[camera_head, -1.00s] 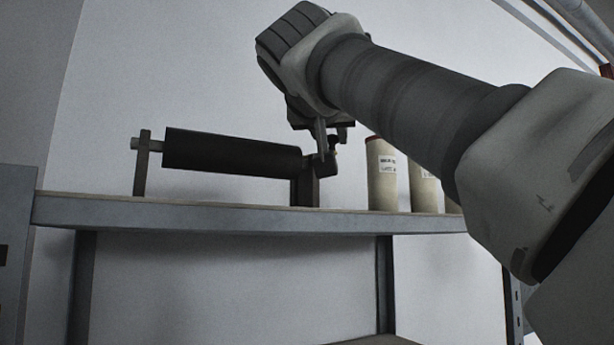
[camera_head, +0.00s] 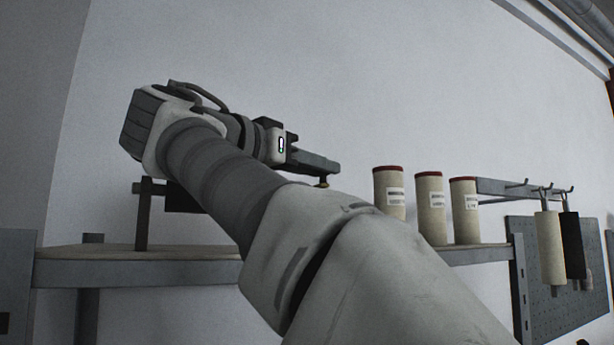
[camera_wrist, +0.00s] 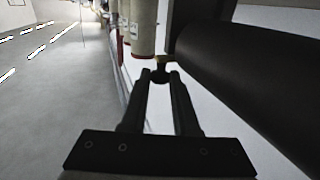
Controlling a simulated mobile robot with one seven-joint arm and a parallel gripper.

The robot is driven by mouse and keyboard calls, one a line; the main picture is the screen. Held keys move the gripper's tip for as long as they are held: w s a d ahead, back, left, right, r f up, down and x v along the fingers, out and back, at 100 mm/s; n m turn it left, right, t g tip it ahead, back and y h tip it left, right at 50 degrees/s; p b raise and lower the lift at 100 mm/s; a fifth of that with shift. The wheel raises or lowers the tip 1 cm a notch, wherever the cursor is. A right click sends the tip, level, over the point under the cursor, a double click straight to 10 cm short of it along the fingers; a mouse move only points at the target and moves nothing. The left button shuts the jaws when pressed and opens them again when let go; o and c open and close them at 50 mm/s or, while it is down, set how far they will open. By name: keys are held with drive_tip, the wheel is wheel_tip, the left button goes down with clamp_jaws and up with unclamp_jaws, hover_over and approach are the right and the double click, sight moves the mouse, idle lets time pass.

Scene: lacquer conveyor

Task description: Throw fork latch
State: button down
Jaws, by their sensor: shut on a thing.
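My gripper (camera_wrist: 160,74) is shut on the small dark latch knob (camera_wrist: 160,61) with a brass-coloured top, in the wrist view. In the head view my gripper (camera_head: 318,168) reaches in from the left, and a bit of the knob (camera_head: 323,183) shows under its tips. The black roller (camera_wrist: 262,75) lies close along the right in the wrist view. In the head view only a dark end of the roller (camera_head: 181,198) shows, beside the left fork post (camera_head: 143,215). My arm hides the right fork post and most of the roller.
Three cream tubes with red tops, the nearest one (camera_head: 389,192) included, stand on the shelf (camera_head: 85,251) right of my gripper. A pegboard (camera_head: 545,310) farther right has a cream roller (camera_head: 549,247) and a black roller (camera_head: 572,245) hanging before it. The wall above is clear.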

idle(0.3)
drive_tip(key=c, duration=0.7)
unclamp_jaws()
drive_tip(key=p+v, duration=0.1)
drive_tip(key=v, duration=1.6)
drive_tip(key=shift+s+a+p, duration=0.15)
drive_tip(key=shift+a+p, duration=0.05)
drive_tip(key=shift+p, duration=0.2)
